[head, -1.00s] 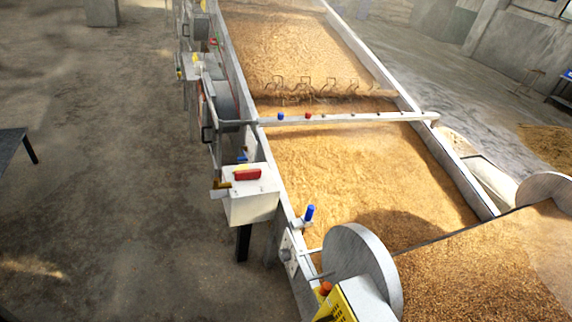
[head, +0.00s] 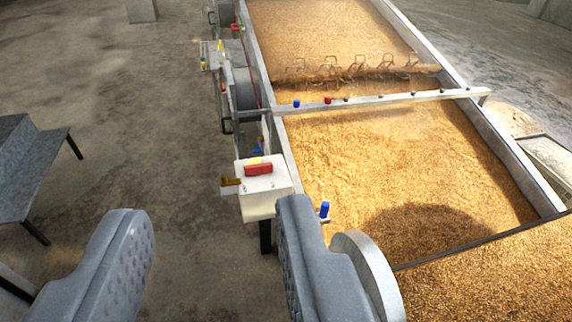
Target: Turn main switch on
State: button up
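A white control box (head: 265,200) stands at the left side of the long grain trough, near the middle of the view. A brown-yellow handle (head: 231,182) sticks out from the box's left side. I cannot tell which of these is the main switch. My gripper (head: 205,235) is open and empty in the foreground, its two grey padded fingers wide apart. The right finger overlaps the trough's edge just below the box in the picture. Contact cannot be told.
The grain trough (head: 510,170) fills the right side, with a crossbar (head: 390,98) and a raking shaft (head: 360,72). A blue-handled valve (head: 323,210) sits on its near edge. A dark table (head: 30,165) stands at left. The floor between is clear.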

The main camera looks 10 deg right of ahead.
aim_at(255, 166)
jog(key=u, duration=0.35)
jog(key=i, duration=0.65)
jog(key=u, duration=0.6)
jog(key=i, duration=1.35)
jog(key=z, duration=0.45)
jog(key=i, duration=0.6)
jog(key=z, duration=0.45)
